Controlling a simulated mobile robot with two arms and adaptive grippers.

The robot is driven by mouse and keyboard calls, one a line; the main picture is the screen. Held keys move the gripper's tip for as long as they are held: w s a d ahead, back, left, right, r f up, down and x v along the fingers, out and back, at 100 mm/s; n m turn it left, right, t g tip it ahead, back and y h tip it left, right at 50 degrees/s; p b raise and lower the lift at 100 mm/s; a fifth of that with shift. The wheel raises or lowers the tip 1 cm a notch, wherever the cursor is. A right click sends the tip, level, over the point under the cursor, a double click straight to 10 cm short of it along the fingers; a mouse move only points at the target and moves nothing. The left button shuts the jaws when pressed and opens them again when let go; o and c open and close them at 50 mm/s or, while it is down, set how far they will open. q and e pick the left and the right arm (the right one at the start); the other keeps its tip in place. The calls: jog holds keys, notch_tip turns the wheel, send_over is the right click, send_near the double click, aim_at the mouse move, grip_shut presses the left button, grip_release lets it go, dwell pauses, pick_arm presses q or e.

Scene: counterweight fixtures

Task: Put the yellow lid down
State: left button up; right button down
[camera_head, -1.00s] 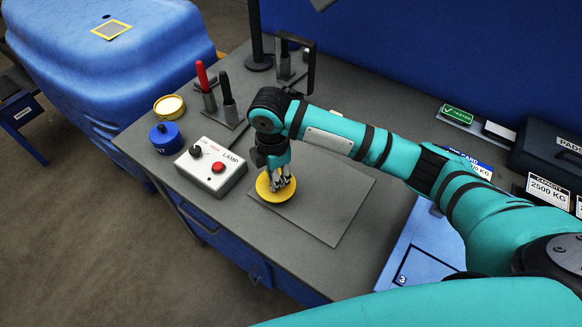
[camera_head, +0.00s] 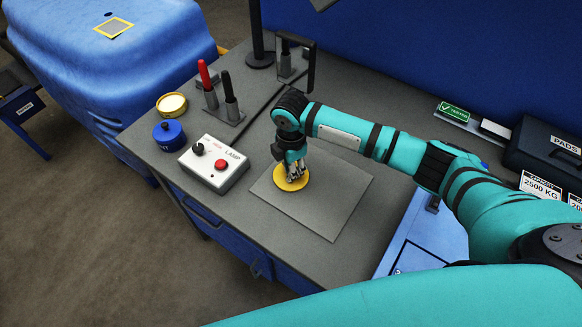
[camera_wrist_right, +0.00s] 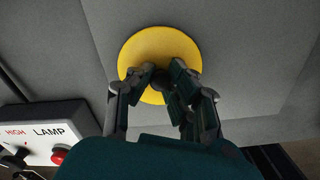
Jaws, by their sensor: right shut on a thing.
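The yellow lid (camera_head: 292,180) is a round flat disc over the upper left part of a grey mat (camera_head: 345,208) on the workbench. My right gripper (camera_head: 294,173) points down with its fingers closed on the middle of the lid. In the right wrist view the lid (camera_wrist_right: 152,48) lies under the fingers of the gripper (camera_wrist_right: 163,82), which hide its centre. I cannot tell whether the lid touches the mat or is slightly above it. My left gripper is not in view.
A lamp control box (camera_head: 213,164) stands just left of the mat. Behind it are a blue pot (camera_head: 168,137), an open yellow-rimmed tin (camera_head: 172,105) and a holder with red and black probes (camera_head: 223,113). The mat's right part is clear.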

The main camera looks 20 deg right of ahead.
jog(key=c, duration=1.3)
grip_release()
jog(key=shift+f, duration=0.1)
notch_tip(320, 180, up, 12)
jog(key=shift+r+b, duration=0.15)
jog(key=shift+b, duration=0.8)
